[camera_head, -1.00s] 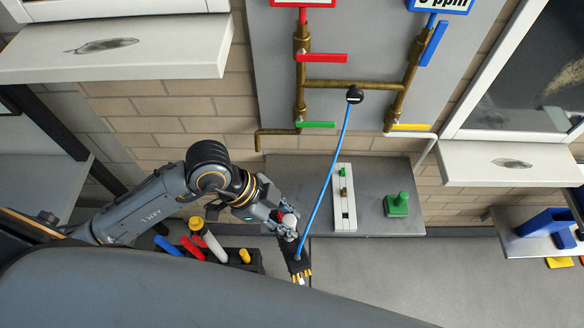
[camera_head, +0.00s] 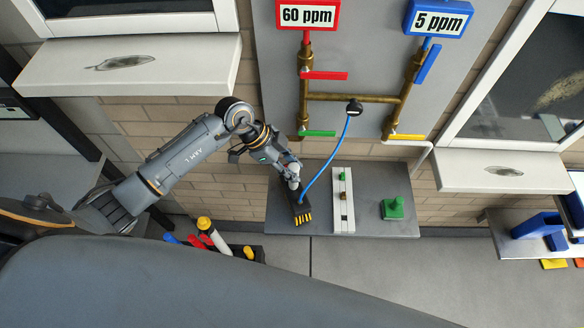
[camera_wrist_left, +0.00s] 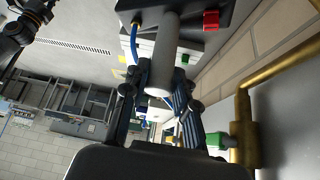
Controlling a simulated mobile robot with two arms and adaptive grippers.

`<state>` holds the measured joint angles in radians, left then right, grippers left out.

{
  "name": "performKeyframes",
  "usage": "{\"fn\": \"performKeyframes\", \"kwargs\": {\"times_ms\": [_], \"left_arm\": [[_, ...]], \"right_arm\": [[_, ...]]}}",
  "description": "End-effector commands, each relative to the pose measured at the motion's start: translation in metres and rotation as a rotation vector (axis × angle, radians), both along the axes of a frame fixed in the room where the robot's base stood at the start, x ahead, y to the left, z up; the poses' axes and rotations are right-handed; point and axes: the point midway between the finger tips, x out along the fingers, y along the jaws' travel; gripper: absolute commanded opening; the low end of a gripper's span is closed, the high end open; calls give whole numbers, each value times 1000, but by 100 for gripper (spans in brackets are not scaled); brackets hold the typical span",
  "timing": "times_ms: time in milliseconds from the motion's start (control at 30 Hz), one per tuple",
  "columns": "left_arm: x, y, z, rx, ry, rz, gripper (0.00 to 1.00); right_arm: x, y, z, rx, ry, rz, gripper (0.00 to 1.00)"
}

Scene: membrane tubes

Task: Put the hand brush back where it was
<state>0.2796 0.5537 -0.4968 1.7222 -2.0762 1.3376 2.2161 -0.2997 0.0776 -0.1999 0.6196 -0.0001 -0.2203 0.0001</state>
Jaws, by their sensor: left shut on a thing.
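The held piece, which I take as the hand brush (camera_head: 300,211), has a black body with yellow tips. A blue hose (camera_head: 327,170) runs from it to a black knob on the brass pipe. My left gripper (camera_head: 292,180) is shut on its pale upright handle, which shows as a grey cylinder (camera_wrist_left: 166,55) between the fingers in the left wrist view. The brush is over the left part of the grey wall shelf (camera_head: 370,226); I cannot tell whether it touches the shelf.
A white strip (camera_head: 343,215) with a green piece stands just right of the brush, and a green stamp-like block (camera_head: 393,208) beyond it. A black holder (camera_head: 256,245) with coloured handles is at lower left. Brass pipes (camera_head: 355,98) with coloured levers hang above.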

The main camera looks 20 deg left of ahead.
Motion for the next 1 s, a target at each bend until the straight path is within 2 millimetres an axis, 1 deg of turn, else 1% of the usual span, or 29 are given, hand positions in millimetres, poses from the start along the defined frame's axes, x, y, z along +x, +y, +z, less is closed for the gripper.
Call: {"fn": "performKeyframes", "kwargs": {"times_ms": [33,100,200,500,533,567,600,633,1000], "left_arm": [[0,-1,-2,-4,2,3,0],[1,-1,-9,-5,-1,2,0],[1,-1,-15,-4,-5,0,0],[1,-1,-18,-3,-5,0,0],[-1,0,-19,0,0,0,34],[-1,0,-19,0,0,0,40],[-1,0,-19,0,0,0,48],[-1,0,-19,0,0,0,50],[-1,0,-19,0,0,0,50]], "right_arm": [[0,0,7,0,-1,0,0],[1,0,9,0,-1,0,0],[1,0,10,0,-1,1,0],[1,0,8,0,-2,1,0],[1,0,8,0,-2,1,0],[1,0,8,0,-2,1,0],[1,0,8,0,-2,1,0],[1,0,8,-1,-2,1,0],[1,-3,8,-3,-2,2,0]]}}
